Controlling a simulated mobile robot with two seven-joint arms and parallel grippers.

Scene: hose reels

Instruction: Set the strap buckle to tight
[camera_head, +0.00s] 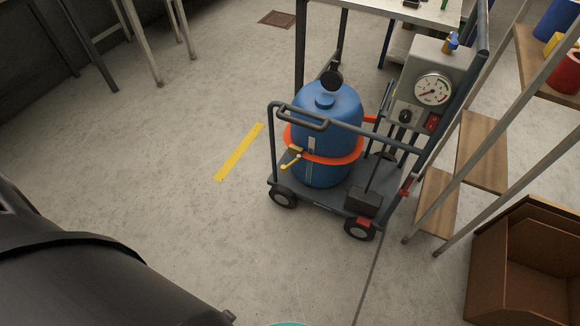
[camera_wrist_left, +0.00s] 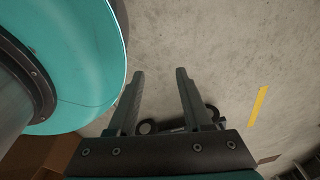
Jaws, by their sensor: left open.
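The strap buckle (camera_head: 291,158) is a small yellow lever on the left front of the orange strap (camera_head: 335,162). The strap runs around a blue tank (camera_head: 325,110), which stands on a grey cart (camera_head: 340,202). The buckle's lever sticks out from the strap, tilted down to the left; I cannot tell how tight the strap is. My left gripper (camera_wrist_left: 160,74) shows in the left wrist view, open and empty, with bare floor between its fingertips. It is apart from the buckle, which I cannot make out in that view. My right gripper is not in view.
The cart has a top handle bar (camera_head: 303,117) near the buckle and a panel with a gauge (camera_head: 432,89) behind. A shelf (camera_head: 483,152) and a cardboard box (camera_head: 525,265) stand to the right. The floor left of the cart is clear, with a yellow strip (camera_head: 239,151).

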